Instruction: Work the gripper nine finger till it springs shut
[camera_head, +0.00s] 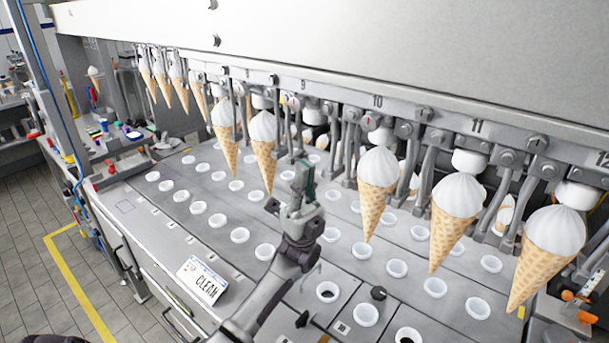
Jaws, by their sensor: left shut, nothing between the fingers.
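Gripper nine (334,142) hangs from the machine's long rail beneath the number 9, with slim grey metal fingers. No cone hangs at the front of it, while its neighbours on both sides hold cones. I cannot tell how far its fingers stand apart. My left gripper (303,172) is shut and empty, raised over the cup plate just below and left of gripper nine. It seems close to the fingers, but I cannot tell whether it touches them. It hides part of the plate behind it. My right gripper is not in view.
Filled cones hang close by: one (263,150) left of my gripper and one (378,190) to the right under number 10. Several more hang along the rail. White cups sit in the plate (190,235) below.

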